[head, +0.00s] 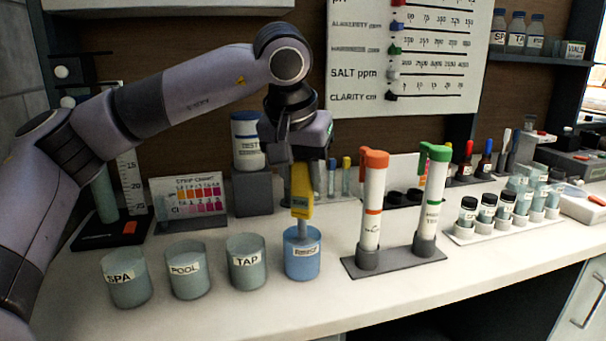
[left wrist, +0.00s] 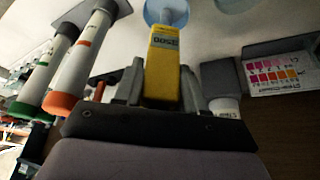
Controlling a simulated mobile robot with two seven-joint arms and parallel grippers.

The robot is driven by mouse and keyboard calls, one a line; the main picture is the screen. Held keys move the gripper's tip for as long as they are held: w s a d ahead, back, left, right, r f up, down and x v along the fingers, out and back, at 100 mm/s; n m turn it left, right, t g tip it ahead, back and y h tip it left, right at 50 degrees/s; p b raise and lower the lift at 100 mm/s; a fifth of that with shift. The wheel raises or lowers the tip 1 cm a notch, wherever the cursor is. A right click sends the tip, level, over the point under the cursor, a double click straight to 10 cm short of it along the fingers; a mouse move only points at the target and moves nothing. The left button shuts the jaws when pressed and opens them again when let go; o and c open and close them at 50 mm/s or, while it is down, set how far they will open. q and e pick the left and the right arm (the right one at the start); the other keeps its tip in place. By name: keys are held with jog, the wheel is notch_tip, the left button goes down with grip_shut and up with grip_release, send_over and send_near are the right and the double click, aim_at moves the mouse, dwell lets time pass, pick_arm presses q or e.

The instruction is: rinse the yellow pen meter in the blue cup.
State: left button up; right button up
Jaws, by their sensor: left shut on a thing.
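My left gripper (head: 301,160) is shut on the yellow pen meter (head: 301,190) and holds it upright, above the blue cup (head: 302,262). The meter's grey lower end reaches down into the mouth of the blue cup; how deep it sits inside is hidden by the cup's wall. In the left wrist view the yellow pen meter (left wrist: 164,65) stands between the two fingers of the left gripper (left wrist: 160,90), and its far end points at the blue cup (left wrist: 166,10). My right gripper is not in view.
Cups labelled TAP (head: 246,264), POOL (head: 188,272) and SPA (head: 127,280) stand left of the blue cup. Close on its right, a grey stand (head: 394,258) holds two tall tubes, capped orange (head: 372,200) and green (head: 432,195). The counter's front strip is clear.

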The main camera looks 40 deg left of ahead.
pick_arm(q)
jog(key=shift+r+p, duration=1.8)
jog(key=shift+r, duration=0.45)
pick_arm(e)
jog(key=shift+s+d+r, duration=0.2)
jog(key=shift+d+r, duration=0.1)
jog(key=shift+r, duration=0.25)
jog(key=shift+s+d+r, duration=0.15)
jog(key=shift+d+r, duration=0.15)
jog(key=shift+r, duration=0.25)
pick_arm(q)
jog(key=shift+f, duration=0.1)
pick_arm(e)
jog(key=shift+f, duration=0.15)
